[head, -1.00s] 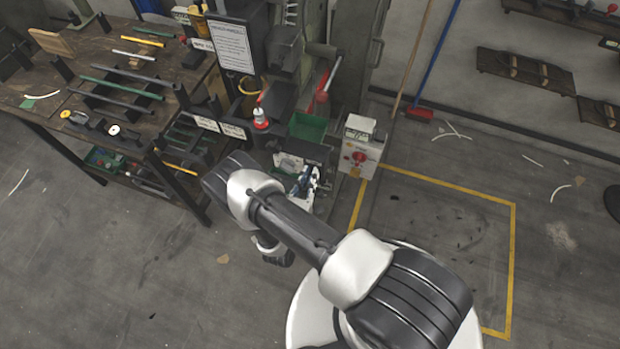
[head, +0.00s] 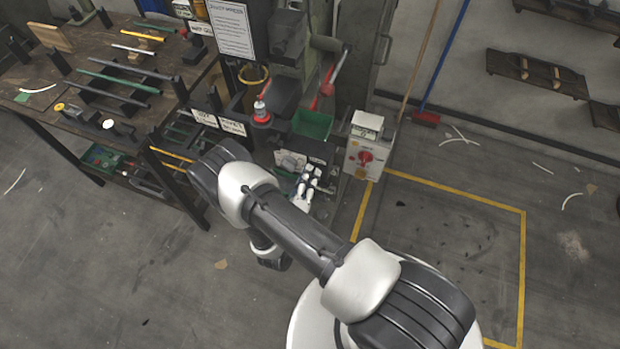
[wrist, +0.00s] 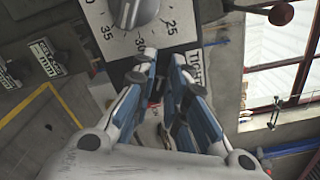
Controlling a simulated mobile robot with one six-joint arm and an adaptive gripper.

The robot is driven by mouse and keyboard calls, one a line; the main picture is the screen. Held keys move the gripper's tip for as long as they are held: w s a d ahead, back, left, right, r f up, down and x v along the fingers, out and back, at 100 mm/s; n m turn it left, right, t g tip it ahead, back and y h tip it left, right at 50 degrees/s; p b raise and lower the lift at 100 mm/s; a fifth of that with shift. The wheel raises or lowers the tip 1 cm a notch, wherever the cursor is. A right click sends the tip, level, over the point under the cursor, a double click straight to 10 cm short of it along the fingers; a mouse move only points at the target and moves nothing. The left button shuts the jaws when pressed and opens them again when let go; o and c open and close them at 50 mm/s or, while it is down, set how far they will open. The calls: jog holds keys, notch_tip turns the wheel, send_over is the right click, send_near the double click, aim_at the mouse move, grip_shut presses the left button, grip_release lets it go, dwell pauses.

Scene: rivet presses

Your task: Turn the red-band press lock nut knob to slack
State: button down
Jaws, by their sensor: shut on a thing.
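My gripper (head: 306,184) is at the front of the press, just below its pale dial plate (head: 290,160). In the wrist view, my gripper's blue-padded fingers (wrist: 164,62) are close together around a dark piece, apparently the lock nut knob (wrist: 157,88), mostly hidden between them. A "TIGHT" label (wrist: 193,68) is beside the right finger. Above the fingertips is a white dial plate (wrist: 172,30) marked 25 and 35, with a grey pointer knob (wrist: 137,9) cut off by the top edge. How far the gripped knob is turned cannot be told.
A grey box with a red knob (head: 366,157) stands right of the press. A green bin (head: 311,124) and a red-and-white fitting (head: 261,113) are behind my gripper. A workbench with rods (head: 110,85) is at left.

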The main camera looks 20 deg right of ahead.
jog(key=shift+f+n+b, duration=0.2)
jog(key=shift+n+b, duration=0.4)
jog(key=shift+n, duration=1.1)
jog(key=c, duration=1.6)
grip_release()
jog(key=shift+a, duration=0.1)
jog(key=v, duration=1.2)
